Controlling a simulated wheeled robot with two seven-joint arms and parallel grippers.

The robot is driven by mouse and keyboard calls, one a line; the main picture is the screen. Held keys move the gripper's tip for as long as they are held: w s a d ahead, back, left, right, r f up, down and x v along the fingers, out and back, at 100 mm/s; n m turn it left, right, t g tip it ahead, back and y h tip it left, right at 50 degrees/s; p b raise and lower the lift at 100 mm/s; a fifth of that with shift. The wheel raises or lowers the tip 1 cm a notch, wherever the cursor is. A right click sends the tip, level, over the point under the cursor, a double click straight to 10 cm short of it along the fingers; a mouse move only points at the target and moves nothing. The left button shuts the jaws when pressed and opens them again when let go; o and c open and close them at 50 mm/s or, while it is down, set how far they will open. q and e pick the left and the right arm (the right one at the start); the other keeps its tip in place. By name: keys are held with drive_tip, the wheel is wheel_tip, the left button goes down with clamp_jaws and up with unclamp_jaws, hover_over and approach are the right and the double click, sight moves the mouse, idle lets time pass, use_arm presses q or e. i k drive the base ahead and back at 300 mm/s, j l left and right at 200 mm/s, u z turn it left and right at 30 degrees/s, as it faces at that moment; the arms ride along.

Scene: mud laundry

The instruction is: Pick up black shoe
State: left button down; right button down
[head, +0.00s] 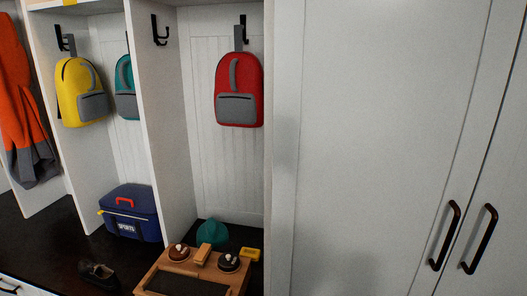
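A black shoe (99,275) lies on the dark bench top at the lower left of the head view, close to the front edge. Only one shoe shows, and it stands apart from the things around it. Neither of my grippers is in the head view.
A wooden tray (155,281) with brushes and round tins stands right of the shoe. A blue sports bag (130,213) sits behind it, and a teal cap (212,234) lies farther right. Backpacks hang above. A tall white cabinet (370,150) fills the right side.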

sight(90, 271)
drive_tip(key=j+u, duration=0.2)
drive_tip(key=u, duration=2.35)
drive_tip(key=i, duration=3.8)
drive_tip(key=i+z, duration=0.25)
drive_tip(key=z, duration=0.15)
drive_tip(key=i+j+z, duration=0.15)
drive_tip(key=z, duration=0.2)
drive_tip(key=i+j+z, duration=0.2)
drive_tip(key=z, duration=0.2)
drive_tip(key=i+j+z, duration=0.2)
drive_tip(key=z, duration=2.9)
